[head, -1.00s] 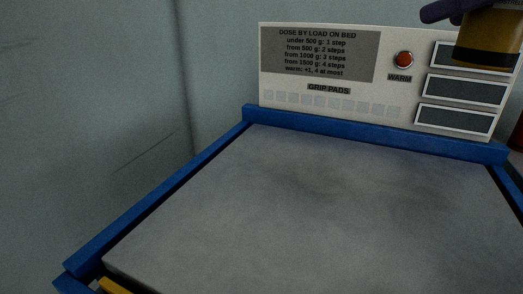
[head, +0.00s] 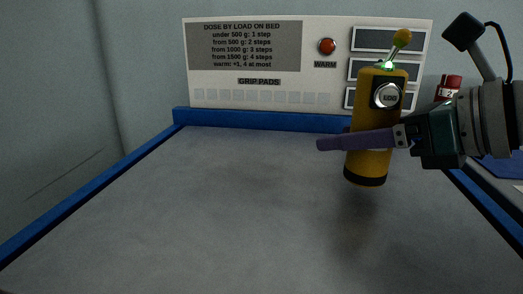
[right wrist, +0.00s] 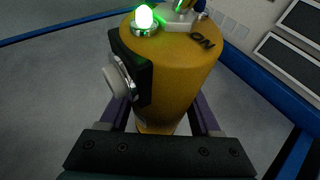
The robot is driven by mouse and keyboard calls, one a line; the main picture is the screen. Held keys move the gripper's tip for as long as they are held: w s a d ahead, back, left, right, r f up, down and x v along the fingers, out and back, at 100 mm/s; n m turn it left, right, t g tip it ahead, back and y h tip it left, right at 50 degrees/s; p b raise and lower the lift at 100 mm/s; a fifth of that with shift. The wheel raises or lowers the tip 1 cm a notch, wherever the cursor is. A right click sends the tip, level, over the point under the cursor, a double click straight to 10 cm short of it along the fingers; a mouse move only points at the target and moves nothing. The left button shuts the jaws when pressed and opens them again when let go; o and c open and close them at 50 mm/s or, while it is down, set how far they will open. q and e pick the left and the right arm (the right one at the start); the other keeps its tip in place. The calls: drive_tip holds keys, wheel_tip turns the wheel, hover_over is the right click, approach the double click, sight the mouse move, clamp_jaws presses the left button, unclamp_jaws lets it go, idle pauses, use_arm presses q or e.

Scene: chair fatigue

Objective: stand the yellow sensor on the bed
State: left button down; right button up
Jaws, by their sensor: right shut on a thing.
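The sensor is upright over the right part of the grey bed (head: 200,215). A soft shadow lies below it; I cannot tell whether its foot touches the bed. In the right wrist view the sensor (right wrist: 175,75) sits between both fingers, its top marked "ON". My left gripper is not in view.
A blue rim (head: 255,121) edges the bed. Behind it stands a white panel (head: 340,75) with a dose notice, a red warm button (head: 327,46), grip pads and dark displays. A red container (head: 448,87) stands at the right. The bed's left and middle are bare.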

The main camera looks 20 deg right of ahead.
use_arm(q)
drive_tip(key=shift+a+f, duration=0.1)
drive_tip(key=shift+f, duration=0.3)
use_arm(e)
drive_tip(key=shift+f, duration=0.9)
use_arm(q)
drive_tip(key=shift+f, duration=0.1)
use_arm(e)
drive_tip(key=shift+f, duration=0.1)
drive_tip(key=o, duration=1.5)
drive_tip(key=shift+r, duration=0.25)
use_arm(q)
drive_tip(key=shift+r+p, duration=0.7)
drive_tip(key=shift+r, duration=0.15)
use_arm(e)
drive_tip(key=v, duration=1.2)
drive_tip(key=shift+f, duration=0.1)
